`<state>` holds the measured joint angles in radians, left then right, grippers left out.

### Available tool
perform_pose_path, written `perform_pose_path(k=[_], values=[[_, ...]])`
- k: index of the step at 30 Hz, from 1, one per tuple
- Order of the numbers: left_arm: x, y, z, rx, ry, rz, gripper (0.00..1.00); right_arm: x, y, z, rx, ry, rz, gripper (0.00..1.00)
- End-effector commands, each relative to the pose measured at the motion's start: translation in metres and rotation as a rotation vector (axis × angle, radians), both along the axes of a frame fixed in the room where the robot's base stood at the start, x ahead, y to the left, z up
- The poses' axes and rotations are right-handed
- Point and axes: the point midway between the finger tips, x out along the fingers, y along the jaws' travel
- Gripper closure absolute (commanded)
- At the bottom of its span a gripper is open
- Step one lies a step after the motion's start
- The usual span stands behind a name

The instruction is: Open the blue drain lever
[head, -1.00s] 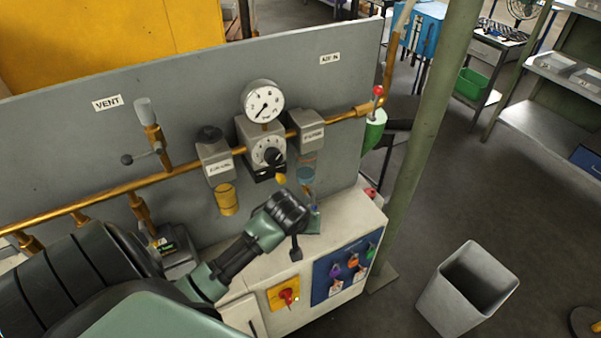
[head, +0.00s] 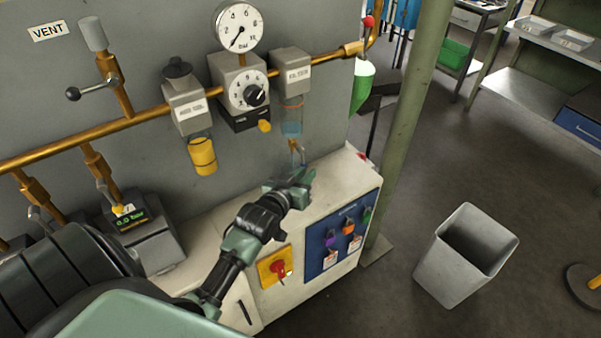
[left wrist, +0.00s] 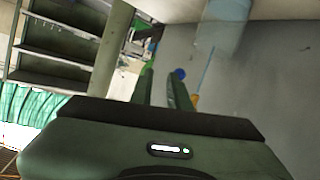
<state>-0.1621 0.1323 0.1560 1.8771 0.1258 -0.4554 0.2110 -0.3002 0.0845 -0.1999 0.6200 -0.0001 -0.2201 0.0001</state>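The blue drain lever shows in the left wrist view as a small round blue end (left wrist: 180,73), just beyond the tip of the right-hand finger. In the head view I cannot clearly make out its blue end below the filter bowl (head: 291,122). My left gripper (head: 304,178) is just below and in front of the bowl's drain, above the cabinet top. In the left wrist view its two fingers (left wrist: 161,80) stand apart with a gap between them, and nothing shows held. I cannot tell whether a finger touches the lever. My right gripper is not in view.
A brass pipe (head: 142,117) runs along the grey panel, with a pressure gauge (head: 239,27), a regulator (head: 246,90) and a yellow-filled bowl (head: 202,156). A red switch (head: 278,268) and a blue lock board (head: 330,258) are on the cabinet front. A green post (head: 408,130) stands right.

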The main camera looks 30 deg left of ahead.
Motion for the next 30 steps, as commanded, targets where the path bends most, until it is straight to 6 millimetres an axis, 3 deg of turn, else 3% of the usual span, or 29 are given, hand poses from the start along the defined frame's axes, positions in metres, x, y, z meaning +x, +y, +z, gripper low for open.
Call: perform_pose_path(k=[1, 7, 11, 24, 30], values=[[0.001, 0.004, -0.014, 0.034, -0.067, 0.009, 0.83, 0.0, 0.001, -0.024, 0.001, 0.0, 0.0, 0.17], [0.0, 0.019, -0.004, 0.139, -0.238, 0.045, 0.83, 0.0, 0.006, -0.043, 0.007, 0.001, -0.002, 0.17], [0.002, 0.023, 0.002, 0.162, -0.271, 0.055, 0.83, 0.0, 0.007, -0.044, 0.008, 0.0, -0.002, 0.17], [0.064, 0.035, 0.004, 0.16, -0.272, 0.054, 0.83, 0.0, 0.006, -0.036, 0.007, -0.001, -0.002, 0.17], [0.075, 0.037, 0.003, 0.16, -0.27, 0.054, 0.83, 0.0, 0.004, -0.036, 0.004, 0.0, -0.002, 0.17]])
